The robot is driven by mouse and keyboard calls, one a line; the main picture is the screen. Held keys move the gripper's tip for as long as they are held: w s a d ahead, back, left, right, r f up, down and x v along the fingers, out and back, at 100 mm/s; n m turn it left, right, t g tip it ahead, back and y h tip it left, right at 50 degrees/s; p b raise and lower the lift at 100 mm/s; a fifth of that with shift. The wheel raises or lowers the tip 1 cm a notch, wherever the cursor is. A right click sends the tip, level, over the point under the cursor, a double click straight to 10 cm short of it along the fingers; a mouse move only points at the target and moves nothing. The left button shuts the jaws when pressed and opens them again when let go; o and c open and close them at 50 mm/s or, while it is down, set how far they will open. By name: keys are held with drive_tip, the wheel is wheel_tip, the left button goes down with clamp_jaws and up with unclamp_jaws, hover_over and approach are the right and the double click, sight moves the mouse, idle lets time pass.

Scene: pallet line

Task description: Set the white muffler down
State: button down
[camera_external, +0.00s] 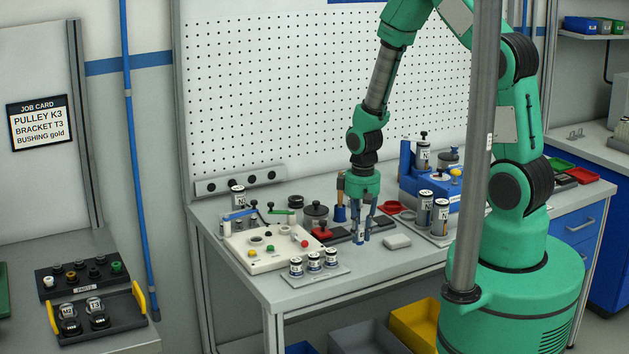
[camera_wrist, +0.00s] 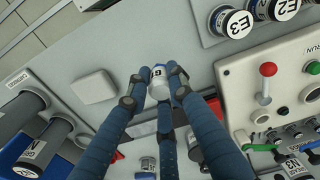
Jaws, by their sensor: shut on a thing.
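My gripper (camera_external: 362,232) points straight down over the front part of the bench. In the wrist view its blue fingers (camera_wrist: 158,95) are closed around a small white cylinder with a dark marking and some blue, which looks like the white muffler (camera_wrist: 157,73). In the external view the muffler (camera_external: 361,229) is a pale, upright sliver between the fingers. The fingertips are very low over the grey bench top. I cannot tell whether the muffler's bottom touches it.
A small pale block (camera_external: 397,242) lies just right of my gripper. A cream fixture board (camera_external: 270,258) and a plate of several labelled cylinders (camera_external: 313,275) are to the left. Tall dark cylinders (camera_external: 440,218) stand at right. Bare bench lies in front.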

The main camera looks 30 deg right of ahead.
sight(360, 242)
idle(0.3)
drive_tip(key=shift+f, duration=1.75)
drive_tip(key=shift+f, duration=0.2)
drive_tip(key=c, duration=1.5)
unclamp_jaws()
drive_tip(key=shift+c, duration=0.2)
drive_tip(key=shift+r, duration=0.1)
drive_tip(key=shift+s+r+p, duration=0.1)
drive_tip(key=shift+r+p, duration=0.25)
drive_tip(key=shift+r, duration=5.75)
